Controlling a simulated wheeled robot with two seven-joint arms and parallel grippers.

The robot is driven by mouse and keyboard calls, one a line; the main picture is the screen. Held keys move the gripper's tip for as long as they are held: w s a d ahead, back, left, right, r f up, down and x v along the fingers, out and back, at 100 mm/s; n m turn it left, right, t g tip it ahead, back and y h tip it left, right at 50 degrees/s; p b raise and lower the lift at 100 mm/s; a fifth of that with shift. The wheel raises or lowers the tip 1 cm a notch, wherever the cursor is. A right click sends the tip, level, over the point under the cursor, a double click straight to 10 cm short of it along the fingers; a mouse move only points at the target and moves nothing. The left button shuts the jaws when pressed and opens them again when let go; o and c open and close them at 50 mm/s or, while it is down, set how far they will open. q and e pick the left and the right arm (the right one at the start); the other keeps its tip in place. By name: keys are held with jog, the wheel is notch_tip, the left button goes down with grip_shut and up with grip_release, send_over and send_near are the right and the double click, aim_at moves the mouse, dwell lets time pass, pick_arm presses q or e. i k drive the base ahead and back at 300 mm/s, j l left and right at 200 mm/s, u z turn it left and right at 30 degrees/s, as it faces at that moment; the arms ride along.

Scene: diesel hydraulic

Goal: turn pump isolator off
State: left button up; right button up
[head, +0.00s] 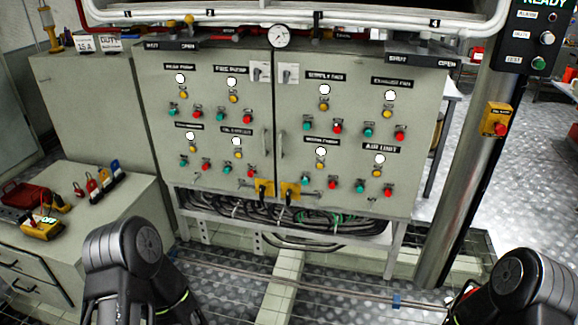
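A grey-green control cabinet (348,95) stands ahead with two doors full of lamps and buttons. Low at the middle seam are two yellow switch plates with dark handles, a left one (264,188) and a right one (289,192). Two grey rotary switches sit near the top, a left one (260,72) and a right one (287,73). The labels are too small to tell which switch is the pump isolator. Only dark links of my two arms show at the lower left and lower right, well short of the cabinet. Neither gripper can be seen.
A bench (85,215) at left holds several padlocks and a yellow meter (42,228). Cables (270,212) hang under the cabinet. A metal post (462,170) stands at right with a yellow box (496,119). A low rail (300,286) crosses in front of the cabinet.

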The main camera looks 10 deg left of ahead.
aim_at(262, 188)
jog(key=i+z, duration=0.25)
jog(key=i, duration=1.65)
